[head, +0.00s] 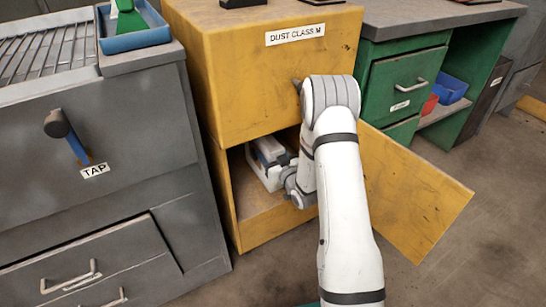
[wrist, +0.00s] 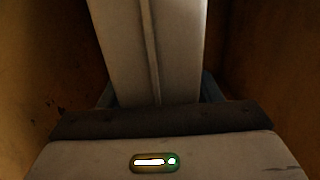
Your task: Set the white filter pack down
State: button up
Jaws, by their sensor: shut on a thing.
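The white filter pack (wrist: 130,50) fills the middle of the wrist view as a pale block with a lengthwise ridge. My gripper (wrist: 158,98) is shut on it, with a dark finger edge showing at each side. In the head view, my gripper (head: 272,158) reaches into the open lower compartment of the yellow cabinet (head: 255,80). Pale parts show there, but I cannot clearly tell pack from gripper. The pack's far end and underside are hidden, so I cannot tell whether it touches the compartment floor (head: 262,218).
The cabinet door (head: 415,195) stands open to the right of my arm. Brown compartment walls (wrist: 45,60) flank the pack closely in the wrist view. A grey unit labelled TAP (head: 110,130) stands left; a green bench (head: 405,80) stands right.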

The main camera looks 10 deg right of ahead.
jog(key=shift+r, duration=0.1)
jog(key=o, duration=1.1)
jog(key=shift+o, duration=0.2)
